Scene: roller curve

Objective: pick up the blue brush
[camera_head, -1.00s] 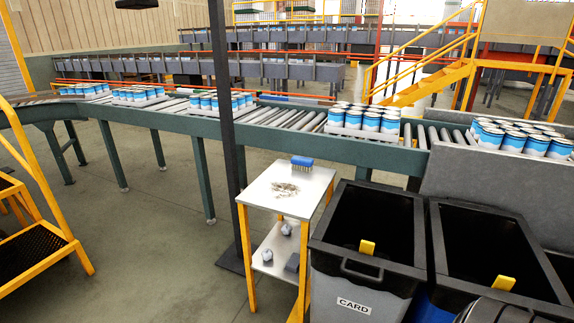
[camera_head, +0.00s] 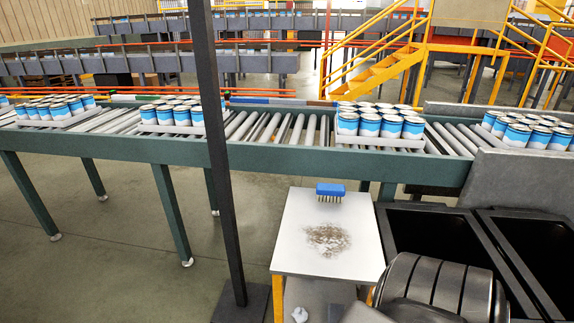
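The blue brush (camera_head: 330,190) lies at the far edge of the white top of a small yellow-legged table (camera_head: 300,262), its bristles facing me. A patch of brown debris (camera_head: 328,239) lies on the tabletop in front of the brush. A black, ribbed, rounded part, probably of my own arm, shows at the lower right, over the near right corner of the table and the bins. No gripper fingers show in the view, and nothing touches the brush.
A dark post (camera_head: 218,160) stands left of the table. Black bins (camera_head: 440,240) stand close on its right. Behind it runs a green-framed roller conveyor (camera_head: 290,162) carrying trays of blue-and-white cans (camera_head: 380,122). Open floor lies to the left.

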